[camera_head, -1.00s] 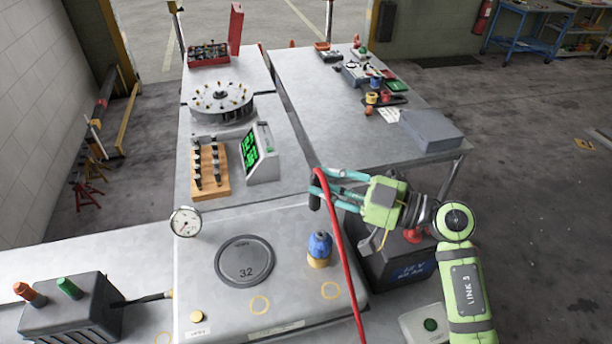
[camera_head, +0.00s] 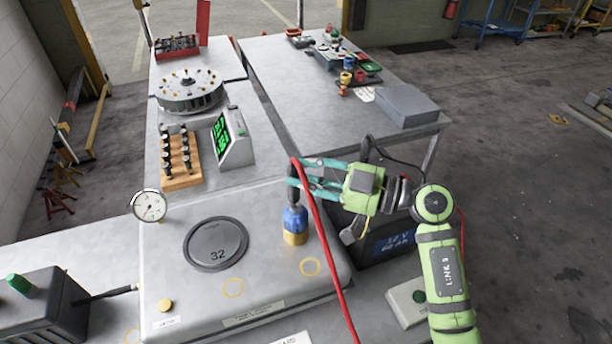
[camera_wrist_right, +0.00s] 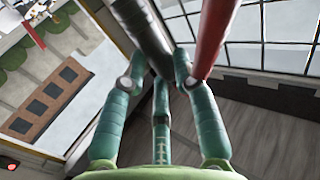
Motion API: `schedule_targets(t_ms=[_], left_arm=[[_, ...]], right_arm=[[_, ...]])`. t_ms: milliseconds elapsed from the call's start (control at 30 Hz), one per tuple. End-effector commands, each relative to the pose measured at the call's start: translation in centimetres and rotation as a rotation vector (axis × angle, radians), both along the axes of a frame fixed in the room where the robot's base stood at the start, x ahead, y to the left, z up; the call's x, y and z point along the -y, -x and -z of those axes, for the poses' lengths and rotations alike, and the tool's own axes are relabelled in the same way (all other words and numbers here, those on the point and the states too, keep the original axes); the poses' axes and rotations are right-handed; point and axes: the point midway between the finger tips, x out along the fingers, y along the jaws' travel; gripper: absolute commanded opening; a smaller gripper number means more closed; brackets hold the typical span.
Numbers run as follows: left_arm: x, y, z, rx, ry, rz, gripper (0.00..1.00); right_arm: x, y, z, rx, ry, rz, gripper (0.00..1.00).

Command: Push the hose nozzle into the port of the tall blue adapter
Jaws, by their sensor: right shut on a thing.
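The tall blue adapter (camera_head: 294,221) stands upright on its yellow base on the grey bench top. My right gripper (camera_head: 302,181) is shut on the hose nozzle just above the adapter. The red hose (camera_head: 327,252) loops over the fingers and hangs down to the front. The dark nozzle's lower end is at or very close to the adapter's top; whether it is inside the port I cannot tell. In the right wrist view the teal fingers close around the dark nozzle (camera_wrist_right: 144,32), with the red hose (camera_wrist_right: 213,36) beside it. My left gripper is not in view.
A dial gauge (camera_head: 149,206) and a round plate marked 32 (camera_head: 216,244) are left of the adapter. A black battery (camera_head: 385,238) stands right of the bench, below my right gripper. The far table (camera_head: 290,75) holds small parts and a grey box (camera_head: 407,105).

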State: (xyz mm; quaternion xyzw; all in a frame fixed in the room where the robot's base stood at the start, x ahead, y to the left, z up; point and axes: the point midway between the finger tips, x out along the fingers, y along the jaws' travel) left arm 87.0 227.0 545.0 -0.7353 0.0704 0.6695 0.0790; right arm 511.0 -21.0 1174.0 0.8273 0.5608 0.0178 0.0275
Motion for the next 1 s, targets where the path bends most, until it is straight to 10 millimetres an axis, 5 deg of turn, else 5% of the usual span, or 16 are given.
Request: schedule_targets(t_ms=[1000], left_arm=[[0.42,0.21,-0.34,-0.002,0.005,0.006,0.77]], right_arm=[[0.16,0.0,-0.02,0.02,-0.001,-0.028,0.0]])
